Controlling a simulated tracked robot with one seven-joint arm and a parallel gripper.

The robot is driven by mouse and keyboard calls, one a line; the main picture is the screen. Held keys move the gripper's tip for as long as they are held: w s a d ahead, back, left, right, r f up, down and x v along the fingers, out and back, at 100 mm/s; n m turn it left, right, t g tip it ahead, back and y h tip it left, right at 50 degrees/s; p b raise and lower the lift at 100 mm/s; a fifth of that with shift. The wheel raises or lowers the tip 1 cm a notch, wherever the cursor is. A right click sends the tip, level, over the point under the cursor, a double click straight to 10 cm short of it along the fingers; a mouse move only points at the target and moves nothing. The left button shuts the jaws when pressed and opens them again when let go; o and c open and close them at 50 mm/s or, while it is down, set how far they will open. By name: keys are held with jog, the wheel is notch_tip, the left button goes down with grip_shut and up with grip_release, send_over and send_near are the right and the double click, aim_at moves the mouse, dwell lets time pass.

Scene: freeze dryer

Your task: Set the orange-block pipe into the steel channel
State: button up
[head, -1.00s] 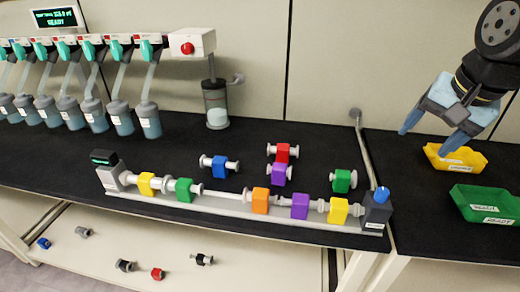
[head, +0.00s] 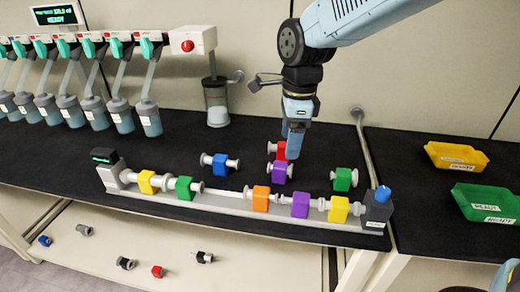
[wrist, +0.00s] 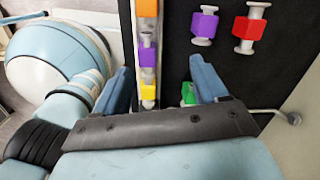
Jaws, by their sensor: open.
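The orange-block pipe (head: 260,200) is in the row along the steel channel (head: 170,206), between the green block and the purple block. A light grey bare stretch lies to its left. Whether it is fully seated I cannot tell. Its orange block also shows at the top edge of the wrist view (wrist: 147,8). My gripper (head: 290,143) is open and empty, pointing down above the bench behind the channel, partly covering the red-block pipe. In the wrist view my gripper's fingers (wrist: 160,66) are spread wide, with the channel's yellow block between them farther off.
Loose blue (head: 220,165), red (head: 281,150), purple (head: 280,173) and green (head: 343,180) block pipes lie behind the channel. A blue-topped end unit (head: 377,210) stands at its right end. Yellow (head: 455,157) and green (head: 487,203) trays sit at right. Flasks hang at left.

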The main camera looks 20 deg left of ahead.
aim_at(260, 192)
jog(key=s+a+f+m, duration=0.3)
jog(key=a, duration=0.4)
jog(key=shift+h, duration=0.4)
notch_tip(260, 192, down, 14)
jog(key=shift+w+d+r, duration=0.1)
jog(key=shift+c, duration=0.3)
jog(key=c, duration=1.1)
jog(key=shift+c, duration=0.2)
jog(key=shift+d, duration=0.4)
dwell(0.5)
jog(key=o, duration=1.3)
